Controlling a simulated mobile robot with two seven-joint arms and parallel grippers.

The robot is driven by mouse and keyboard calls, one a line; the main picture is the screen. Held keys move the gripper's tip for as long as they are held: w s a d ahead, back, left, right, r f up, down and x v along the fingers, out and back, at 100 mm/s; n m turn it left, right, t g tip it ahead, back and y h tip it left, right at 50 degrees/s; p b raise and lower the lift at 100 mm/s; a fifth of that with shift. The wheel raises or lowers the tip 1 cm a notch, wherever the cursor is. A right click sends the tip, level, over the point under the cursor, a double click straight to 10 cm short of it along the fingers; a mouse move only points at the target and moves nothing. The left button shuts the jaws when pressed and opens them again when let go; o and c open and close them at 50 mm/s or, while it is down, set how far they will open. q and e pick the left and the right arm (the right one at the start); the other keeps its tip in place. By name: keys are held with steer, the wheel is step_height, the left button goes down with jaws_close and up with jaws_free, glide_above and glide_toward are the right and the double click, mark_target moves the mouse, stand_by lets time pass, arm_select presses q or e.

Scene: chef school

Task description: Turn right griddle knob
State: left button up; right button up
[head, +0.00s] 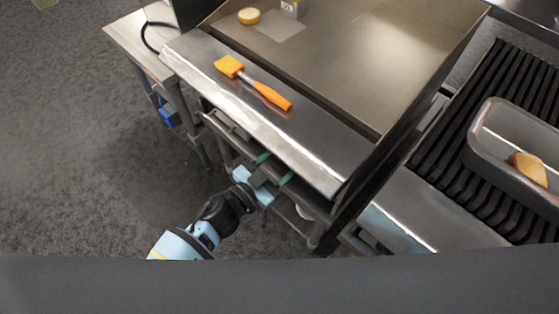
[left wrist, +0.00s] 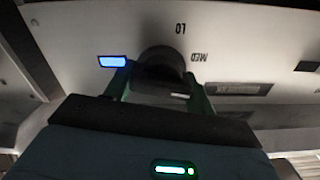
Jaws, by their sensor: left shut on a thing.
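The griddle (head: 350,55) has a flat steel top and a front ledge. Its front panel (left wrist: 235,60) fills much of the left wrist view, with "LO" and "MED" printed upside down beside a dark round knob (left wrist: 163,62). My left gripper (head: 275,170) reaches the griddle front below the ledge. In the left wrist view its green fingers (left wrist: 157,88) lie on either side of the knob, shut on it. The knob is hidden in the head view by the ledge and gripper. My right gripper is in neither view.
An orange brush (head: 262,90) lies on the griddle ledge. A round bun-like piece (head: 249,16) sits at the back left. A ribbed grill (head: 470,140) with a metal pan (head: 500,165) stands at right. Open floor (head: 80,150) lies to the left.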

arm_select(q)
steer(key=m, duration=0.4)
steer(key=shift+m, duration=0.4)
steer(key=m, duration=0.3)
steer(key=shift+s+d+f+m, duration=0.1)
steer(key=shift+f+m, duration=0.05)
steer(key=shift+m, duration=0.15)
steer(key=shift+m+b, duration=0.4)
steer(key=shift+m, duration=0.5)
steer(key=m, duration=0.3)
steer(key=shift+f+b, duration=0.1)
steer(key=shift+b, duration=0.2)
steer(key=shift+m, duration=1.1)
steer(key=o, duration=1)
